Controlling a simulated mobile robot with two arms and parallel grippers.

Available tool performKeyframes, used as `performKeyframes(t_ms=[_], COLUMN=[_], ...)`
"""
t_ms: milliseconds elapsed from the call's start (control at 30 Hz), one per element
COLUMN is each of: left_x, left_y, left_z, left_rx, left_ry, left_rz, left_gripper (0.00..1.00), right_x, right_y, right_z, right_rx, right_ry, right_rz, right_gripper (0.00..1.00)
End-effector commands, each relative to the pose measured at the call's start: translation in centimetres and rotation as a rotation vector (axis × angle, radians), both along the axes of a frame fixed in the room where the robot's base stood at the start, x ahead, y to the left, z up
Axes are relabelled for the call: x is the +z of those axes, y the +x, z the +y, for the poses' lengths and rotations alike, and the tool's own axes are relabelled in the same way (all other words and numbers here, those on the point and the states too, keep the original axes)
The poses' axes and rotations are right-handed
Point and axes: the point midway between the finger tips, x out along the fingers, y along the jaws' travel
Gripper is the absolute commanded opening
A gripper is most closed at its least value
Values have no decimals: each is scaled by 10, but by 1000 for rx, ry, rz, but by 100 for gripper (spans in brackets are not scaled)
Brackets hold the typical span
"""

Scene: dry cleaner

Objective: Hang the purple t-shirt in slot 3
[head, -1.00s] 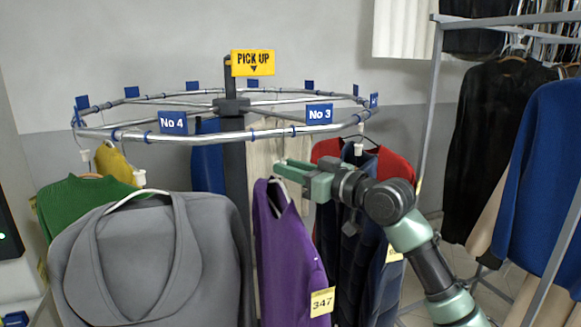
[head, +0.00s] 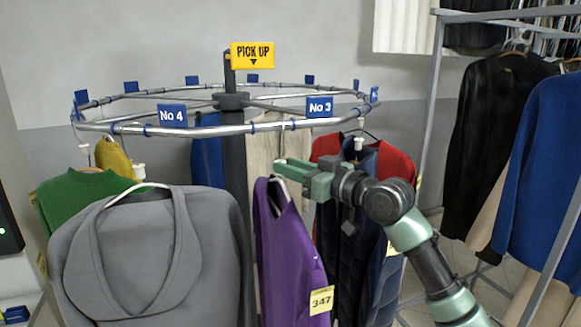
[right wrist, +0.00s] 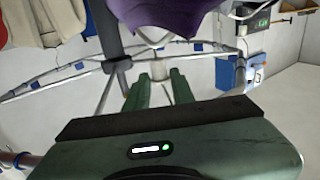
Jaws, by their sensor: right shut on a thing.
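The purple t-shirt (head: 288,250) hangs from a white hanger, with a yellow tag marked 347 near its lower edge. My right gripper (head: 281,165) is shut on the hanger's top, in front of and below the round rail (head: 265,127). The blue No 3 label (head: 319,107) is on the rail, above and to the right of the gripper. In the right wrist view, my fingers (right wrist: 159,88) close around the white hanger neck, with the purple t-shirt (right wrist: 150,18) beyond. My left gripper is not in view.
A grey garment (head: 150,250) hangs left of the t-shirt, under the No 4 label (head: 172,115). A dark padded garment (head: 345,255) and a red one (head: 397,165) hang close on the right. A rack (head: 438,90) with clothes stands at right.

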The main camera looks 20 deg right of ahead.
Motion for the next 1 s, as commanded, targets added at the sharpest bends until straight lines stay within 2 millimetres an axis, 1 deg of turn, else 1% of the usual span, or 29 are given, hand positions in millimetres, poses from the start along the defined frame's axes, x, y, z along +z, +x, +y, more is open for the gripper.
performKeyframes(t_ms=[267,300,367,400,667,767,867,1000], left_x=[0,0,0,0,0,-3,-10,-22], left_y=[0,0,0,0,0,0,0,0], left_z=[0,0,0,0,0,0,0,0], left_rx=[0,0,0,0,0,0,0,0], left_ry=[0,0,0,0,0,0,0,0], left_rz=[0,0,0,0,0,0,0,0], left_gripper=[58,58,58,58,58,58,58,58], right_x=[0,0,0,0,-1,-2,-3,-5], right_y=[0,0,0,0,0,-3,-13,-35], right_z=[0,0,0,0,0,-2,-8,-20], right_rx=[0,0,0,0,0,-1,-2,-3], right_ry=[1,1,1,1,0,-1,0,-3], right_rz=[-2,-2,-2,-2,1,0,-1,-1], right_gripper=[0,27,43,49,49,49,49,49])
